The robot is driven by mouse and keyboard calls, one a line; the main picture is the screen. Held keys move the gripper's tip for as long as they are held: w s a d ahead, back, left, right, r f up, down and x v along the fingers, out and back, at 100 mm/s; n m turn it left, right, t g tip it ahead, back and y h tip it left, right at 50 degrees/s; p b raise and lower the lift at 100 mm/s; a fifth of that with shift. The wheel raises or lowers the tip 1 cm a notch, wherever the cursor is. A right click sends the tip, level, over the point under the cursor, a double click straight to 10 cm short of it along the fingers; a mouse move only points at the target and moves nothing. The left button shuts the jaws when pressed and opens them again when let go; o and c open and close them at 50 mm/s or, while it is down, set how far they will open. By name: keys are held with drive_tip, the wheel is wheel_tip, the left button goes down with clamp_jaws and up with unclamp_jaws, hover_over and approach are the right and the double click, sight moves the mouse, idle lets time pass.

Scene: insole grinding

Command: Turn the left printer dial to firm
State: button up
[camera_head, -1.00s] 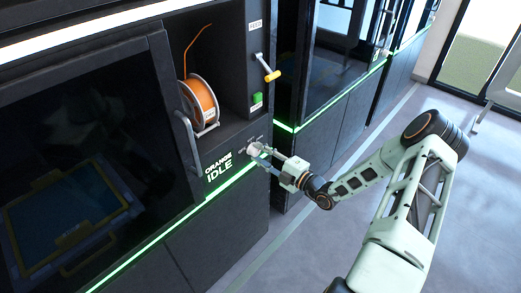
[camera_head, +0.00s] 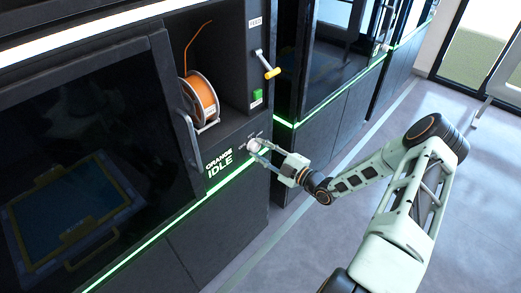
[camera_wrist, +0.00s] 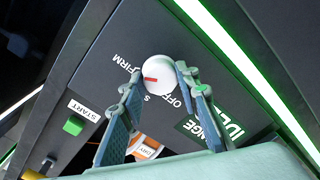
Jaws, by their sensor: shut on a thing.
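The left printer dial (camera_wrist: 163,82) is a round white knob on the dark panel, with a short red pointer mark. In the wrist view the mark points left, close to the end of the FIRM label and above the partly hidden S label. The OFF label is below the dial. My gripper (camera_wrist: 159,75) has one finger on each side of the dial and is shut on it. In the head view my gripper (camera_head: 258,150) reaches the dial (camera_head: 253,145) from the right; the pointer is too small to read there.
The printer display (camera_head: 219,164) reads ORANGE IDLE. An orange spool (camera_head: 202,98) sits in the bay above, with a yellow-handled crank (camera_head: 271,73) and a green START button (camera_wrist: 73,125) beside it. A green light strip (camera_head: 235,178) runs below the dial. Open floor lies to the right.

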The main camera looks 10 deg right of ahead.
drive_tip(key=o, duration=1.2)
drive_tip(key=shift+c, duration=0.2)
drive_tip(key=shift+s, duration=0.1)
drive_tip(key=v, duration=1.2)
drive_tip(key=shift+f, duration=0.1)
